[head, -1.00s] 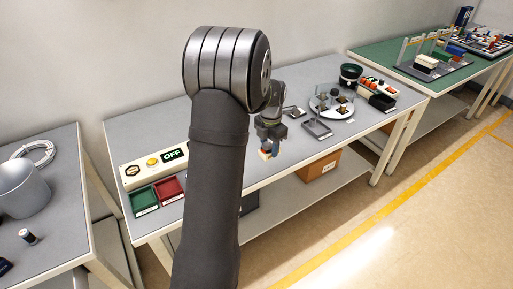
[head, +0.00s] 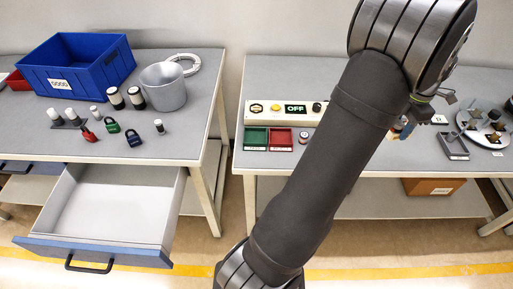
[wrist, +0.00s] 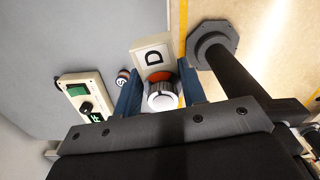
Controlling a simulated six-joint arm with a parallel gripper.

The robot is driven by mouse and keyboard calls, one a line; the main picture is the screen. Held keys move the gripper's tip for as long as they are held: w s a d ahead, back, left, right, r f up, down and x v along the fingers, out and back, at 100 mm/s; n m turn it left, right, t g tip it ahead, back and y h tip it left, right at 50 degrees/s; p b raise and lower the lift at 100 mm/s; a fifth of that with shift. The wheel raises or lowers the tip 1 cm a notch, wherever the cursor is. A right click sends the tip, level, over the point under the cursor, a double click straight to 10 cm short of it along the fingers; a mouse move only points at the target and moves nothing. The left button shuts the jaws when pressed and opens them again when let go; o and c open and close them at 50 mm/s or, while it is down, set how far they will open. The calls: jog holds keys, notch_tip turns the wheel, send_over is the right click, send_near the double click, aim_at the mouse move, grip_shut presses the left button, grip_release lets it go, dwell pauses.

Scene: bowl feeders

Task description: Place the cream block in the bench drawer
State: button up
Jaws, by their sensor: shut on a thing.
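My gripper (wrist: 160,85) is shut on the cream block (wrist: 151,52). The block has a black D on its face and sits at the tips of the blue fingers. A red and silver round piece shows between the fingers. In the head view, my arm hides most of the gripper, and only a small bit of cream and orange shows beside it, over the right bench. The bench drawer (head: 110,213) is pulled open under the left bench. It has a blue front and black handle, and its inside looks empty.
The left bench holds a blue bin (head: 75,68), a grey pot (head: 164,88), padlocks and several small cylinders above the drawer. The right bench has a control box (head: 285,112) reading OFF, green and red trays (head: 268,139) and a round feeder plate (head: 487,127). A gap separates the benches.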

jog(key=w+a+n, duration=0.2)
jog(key=w+a, duration=0.5)
jog(key=a, duration=0.4)
jog(key=w+a+n, duration=0.2)
jog(key=w+a, duration=0.4)
jog(key=a, duration=0.6)
jog(key=s+a+n, duration=0.3)
jog(key=a+n, duration=0.3)
jog(key=a, duration=3.2)
jog(key=n, duration=0.6)
send_over(103, 223)
notch_tip(103, 223, down, 24)
jog(key=shift+w+r, duration=0.1)
jog(key=shift+r, duration=0.1)
jog(key=shift+f, duration=2.05)
